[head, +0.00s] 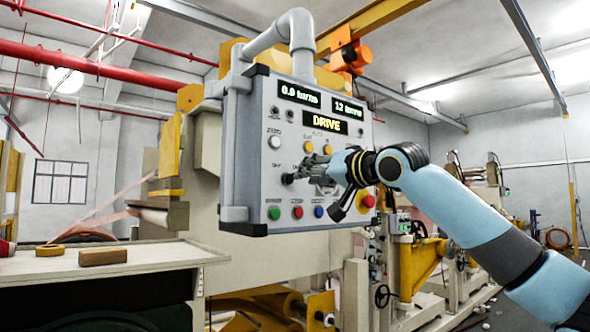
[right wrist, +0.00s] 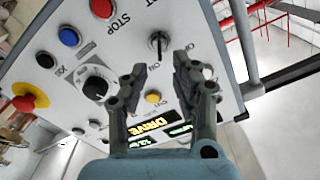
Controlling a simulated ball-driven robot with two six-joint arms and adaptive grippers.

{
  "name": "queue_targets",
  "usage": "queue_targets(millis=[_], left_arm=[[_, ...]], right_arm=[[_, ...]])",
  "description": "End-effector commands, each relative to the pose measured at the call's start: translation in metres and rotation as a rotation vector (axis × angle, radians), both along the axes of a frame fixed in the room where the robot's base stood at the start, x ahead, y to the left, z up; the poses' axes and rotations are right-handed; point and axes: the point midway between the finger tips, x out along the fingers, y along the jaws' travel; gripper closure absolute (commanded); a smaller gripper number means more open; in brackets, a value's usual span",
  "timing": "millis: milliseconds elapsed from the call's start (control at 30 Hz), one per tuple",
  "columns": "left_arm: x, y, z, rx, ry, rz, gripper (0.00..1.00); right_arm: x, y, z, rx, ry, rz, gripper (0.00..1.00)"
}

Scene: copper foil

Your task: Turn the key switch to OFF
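The key switch (right wrist: 159,42) is a small dark switch with a bar-like key on the light grey control panel (right wrist: 115,30). It also shows in the head view (head: 288,179), at the panel's left middle, close to the fingertips. My right gripper (right wrist: 163,66) is open and empty. In the wrist view the key lies just beyond the gap between its fingertips, apart from them as far as I can tell. The right gripper also shows in the head view (head: 304,169), in front of the panel. The panel's display (head: 326,123) reads DRIVE. My left gripper is not in view.
A red mushroom button (head: 368,201), a green button (head: 274,213), a red button (head: 297,212) and a blue button (head: 319,212) stick out of the panel. A grey pipe (head: 300,60) holds it from above. A bench (head: 150,255) with a wooden block stands at left.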

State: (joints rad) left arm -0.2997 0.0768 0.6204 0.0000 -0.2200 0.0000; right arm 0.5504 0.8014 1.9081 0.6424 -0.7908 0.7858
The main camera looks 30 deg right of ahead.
Motion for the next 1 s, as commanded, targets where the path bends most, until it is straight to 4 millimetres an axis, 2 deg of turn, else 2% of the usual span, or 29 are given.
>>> queue_targets(millis=[100,300,467,700,900,1000], left_arm=[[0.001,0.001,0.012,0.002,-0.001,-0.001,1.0],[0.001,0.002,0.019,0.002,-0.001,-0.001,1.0],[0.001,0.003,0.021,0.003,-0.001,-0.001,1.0],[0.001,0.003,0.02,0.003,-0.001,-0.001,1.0],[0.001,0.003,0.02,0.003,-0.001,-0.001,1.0],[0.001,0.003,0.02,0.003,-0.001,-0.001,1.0]], right_arm=[[0.022,0.002,0.003,0.008,0.0,0.002,0.72],[0.049,0.004,0.002,0.002,-0.001,0.0,0.72],[0.057,0.005,0.0,-0.001,0.001,0.001,0.72],[0.057,0.005,-0.001,-0.002,0.001,0.0,0.72],[0.057,0.005,-0.001,-0.001,0.001,0.001,0.98],[0.057,0.005,-0.001,-0.001,0.001,0.001,1.0]])
